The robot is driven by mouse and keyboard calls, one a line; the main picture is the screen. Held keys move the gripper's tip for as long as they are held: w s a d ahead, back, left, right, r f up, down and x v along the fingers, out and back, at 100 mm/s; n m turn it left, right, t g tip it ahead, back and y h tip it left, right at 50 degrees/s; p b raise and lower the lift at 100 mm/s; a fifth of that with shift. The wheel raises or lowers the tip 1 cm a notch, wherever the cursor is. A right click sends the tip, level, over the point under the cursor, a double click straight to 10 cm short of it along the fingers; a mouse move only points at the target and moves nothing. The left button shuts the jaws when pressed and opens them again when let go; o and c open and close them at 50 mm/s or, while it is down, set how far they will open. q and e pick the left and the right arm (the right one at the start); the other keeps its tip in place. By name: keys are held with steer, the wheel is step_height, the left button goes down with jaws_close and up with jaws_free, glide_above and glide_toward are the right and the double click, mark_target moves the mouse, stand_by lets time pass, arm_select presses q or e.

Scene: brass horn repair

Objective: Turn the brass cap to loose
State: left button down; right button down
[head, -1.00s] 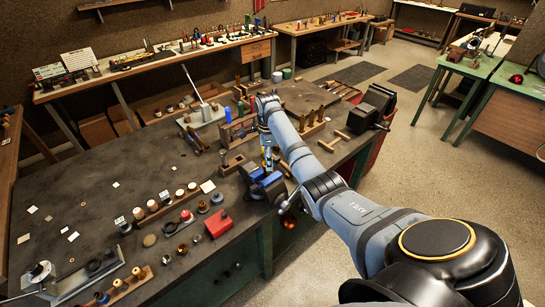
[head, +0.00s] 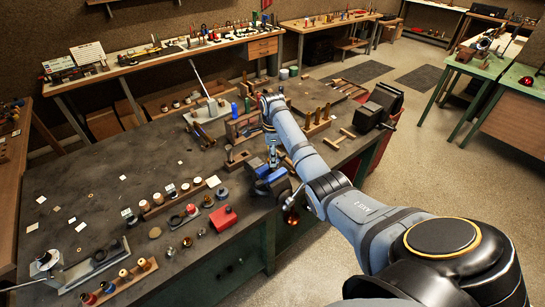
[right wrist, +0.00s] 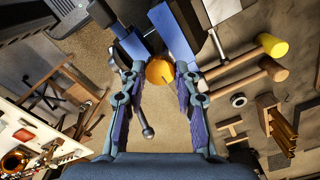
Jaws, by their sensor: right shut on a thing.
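The brass cap (right wrist: 159,72) shows as a round orange-gold disc between the fingertips of my right gripper (right wrist: 160,76) in the right wrist view. The right gripper is shut on it, one finger at each side. In the head view my right gripper (head: 272,157) points down just behind the blue vise (head: 272,183) at the bench edge. The cap is hidden there. The vise's blue jaws (right wrist: 172,35) stand just beyond the cap in the wrist view. I cannot tell how far the cap is turned. My left gripper is not in view.
The dark bench (head: 110,200) carries a red box (head: 222,217), a wooden rack of spools (head: 172,199) and wooden blocks with upright tools near the gripper. Mallets (right wrist: 262,52) lie right of the vise in the wrist view.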

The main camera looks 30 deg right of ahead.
steer(key=n, duration=1.3)
steer(key=shift+w, duration=0.1)
steer(key=n, duration=0.4)
steer(key=shift+n, duration=0.3)
steer(key=n, duration=0.9)
steer(key=shift+a, duration=0.1)
steer(key=n, duration=0.4)
steer(key=shift+n, duration=0.3)
steer(key=shift+a+n, duration=0.1)
steer(key=shift+n, duration=2.1)
